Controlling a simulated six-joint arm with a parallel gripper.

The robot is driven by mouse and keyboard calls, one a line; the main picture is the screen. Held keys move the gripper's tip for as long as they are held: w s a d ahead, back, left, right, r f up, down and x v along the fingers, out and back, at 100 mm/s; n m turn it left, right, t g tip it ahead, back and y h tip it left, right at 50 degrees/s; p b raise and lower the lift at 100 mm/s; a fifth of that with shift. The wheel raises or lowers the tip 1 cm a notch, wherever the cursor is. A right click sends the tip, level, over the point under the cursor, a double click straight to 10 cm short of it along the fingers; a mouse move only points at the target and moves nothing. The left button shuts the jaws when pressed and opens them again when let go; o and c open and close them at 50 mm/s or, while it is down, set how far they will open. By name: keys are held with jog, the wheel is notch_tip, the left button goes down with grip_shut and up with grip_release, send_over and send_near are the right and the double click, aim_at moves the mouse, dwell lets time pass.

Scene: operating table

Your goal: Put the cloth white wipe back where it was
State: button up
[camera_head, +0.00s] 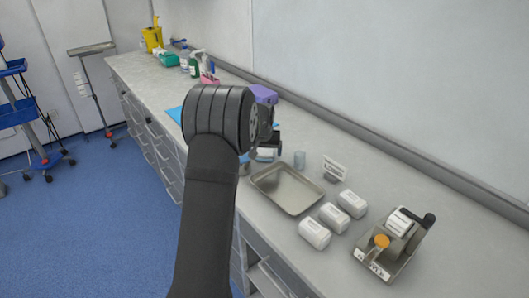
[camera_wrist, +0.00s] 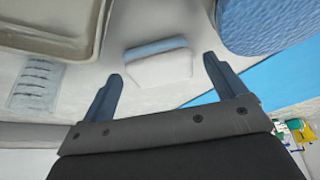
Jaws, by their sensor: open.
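A small folded cloth wipe, white with a blue band (camera_wrist: 160,66), lies on the counter in the wrist view. It shows beside the metal tray in the head view (camera_head: 265,155), partly hidden by my arm. My gripper (camera_wrist: 163,68) is open, its two dark fingers apart. In the wrist view the wipe appears between and just beyond the fingertips; I cannot tell whether they touch it. In the head view my arm hides most of the gripper.
The metal tray (camera_head: 263,186) is empty. A blue rounded object (camera_wrist: 270,25) is near the gripper.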

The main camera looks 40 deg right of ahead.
jog(key=v, duration=1.1)
jog(key=shift+r, duration=0.2)
jog(key=shift+s, duration=0.1)
jog(key=x, duration=1.2)
jog(key=shift+f, duration=0.3)
notch_tip(320, 180, up, 3)
jog(key=shift+a+f, duration=0.1)
jog(key=shift+f, duration=0.1)
jog(key=shift+r, duration=0.4)
jog(key=shift+f, duration=0.15)
